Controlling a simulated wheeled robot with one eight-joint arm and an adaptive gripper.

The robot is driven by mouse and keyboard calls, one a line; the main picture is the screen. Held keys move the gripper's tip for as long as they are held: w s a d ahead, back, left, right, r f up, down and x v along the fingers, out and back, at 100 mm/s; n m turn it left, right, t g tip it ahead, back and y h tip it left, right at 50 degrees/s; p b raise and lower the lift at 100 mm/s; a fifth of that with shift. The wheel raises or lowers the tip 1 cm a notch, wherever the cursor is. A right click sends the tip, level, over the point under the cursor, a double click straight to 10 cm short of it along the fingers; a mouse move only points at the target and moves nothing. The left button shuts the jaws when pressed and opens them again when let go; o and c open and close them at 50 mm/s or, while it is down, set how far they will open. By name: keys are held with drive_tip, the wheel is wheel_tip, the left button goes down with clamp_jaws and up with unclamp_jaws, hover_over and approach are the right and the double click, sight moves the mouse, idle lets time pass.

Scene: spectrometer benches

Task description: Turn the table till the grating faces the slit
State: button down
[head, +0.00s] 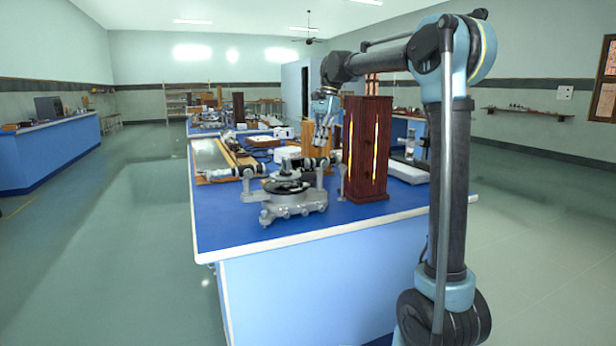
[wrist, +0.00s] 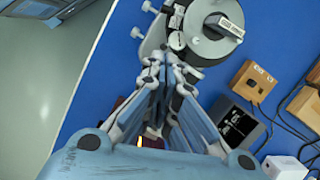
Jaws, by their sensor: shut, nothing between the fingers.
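The spectrometer (head: 291,205) stands near the front of the blue bench. Its round table (wrist: 207,50) shows from above in the wrist view, with a small pale block carrying a dark label, likely the grating (wrist: 231,27), near its right rim. Which way the grating's face points is hard to tell. The slit is too small to make out; one tube of the spectrometer ends beside the wooden lamp box (head: 367,150). My gripper (head: 321,141) is shut and empty, pointing down above and behind the spectrometer. In the wrist view its fingertips (wrist: 171,58) appear beside the round table's lower left edge.
The tall lamp box with glowing slots stands close right of the spectrometer. A small wooden box (wrist: 253,81), a dark box (wrist: 238,124) and cables lie on the bench. The blue bench top (head: 245,233) is bare along its front edge.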

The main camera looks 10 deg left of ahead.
sight(291, 178)
drive_tip(key=s+a+f, duration=0.2)
drive_tip(key=f, duration=0.4)
drive_tip(key=s+a+f+m, duration=0.1)
drive_tip(key=s+f, duration=0.1)
drive_tip(key=f, duration=0.3)
drive_tip(key=shift+a+f, duration=0.4)
drive_tip(key=shift+s+a+f, duration=0.2)
drive_tip(key=shift+s+a, duration=0.3)
drive_tip(key=shift+s, duration=0.25)
